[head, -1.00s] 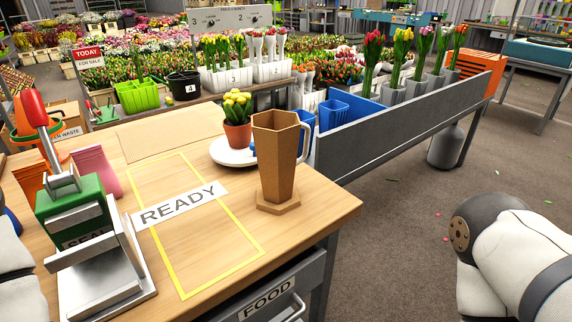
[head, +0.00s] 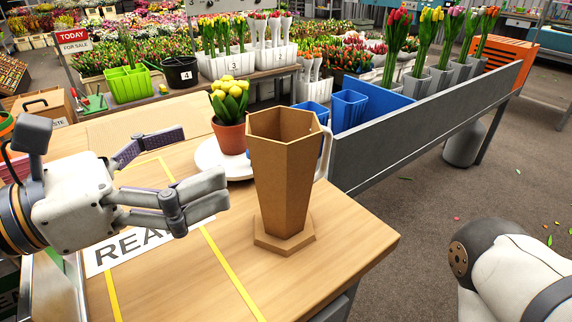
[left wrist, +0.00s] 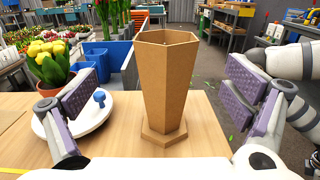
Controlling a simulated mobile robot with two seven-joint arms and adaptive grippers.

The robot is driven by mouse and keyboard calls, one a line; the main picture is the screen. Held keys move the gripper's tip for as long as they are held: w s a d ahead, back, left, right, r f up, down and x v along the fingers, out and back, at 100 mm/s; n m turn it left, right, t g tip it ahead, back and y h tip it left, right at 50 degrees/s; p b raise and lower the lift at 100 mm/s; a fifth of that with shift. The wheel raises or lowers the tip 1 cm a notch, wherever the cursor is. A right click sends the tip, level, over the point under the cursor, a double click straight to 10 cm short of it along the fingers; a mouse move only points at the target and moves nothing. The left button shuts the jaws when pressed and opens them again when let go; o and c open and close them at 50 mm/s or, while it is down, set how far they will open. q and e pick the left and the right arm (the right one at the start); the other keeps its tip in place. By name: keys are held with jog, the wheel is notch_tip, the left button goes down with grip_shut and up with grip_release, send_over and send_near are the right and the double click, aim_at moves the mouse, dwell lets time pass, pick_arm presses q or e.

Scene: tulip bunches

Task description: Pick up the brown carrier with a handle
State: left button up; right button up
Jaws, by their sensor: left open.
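The brown carrier (head: 283,180) is a tall six-sided cardboard vessel, open at the top, upright on a six-sided foot on the wooden table. It stands near the table's right corner. A pale handle shows behind its right side in the head view. My left gripper (head: 195,160) is open and empty, to the left of the carrier and pointing at it. In the left wrist view the carrier (left wrist: 165,85) stands ahead, between and beyond the two open fingers, apart from both. My right arm shows at the lower right of the head view; its gripper is out of view.
A white plate (head: 210,158) with a potted yellow plant (head: 229,115) stands close behind the carrier, to its left. A READY label (head: 120,248) and yellow tape lie on the table. A grey trough with blue bins (head: 348,110) stands beyond the table's right edge.

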pick_arm(q)
send_near(312, 120)
jog(key=x, duration=0.5)
jog(key=shift+d, duration=0.15)
jog(key=shift+w+d, duration=0.3)
jog(key=c, duration=1.6)
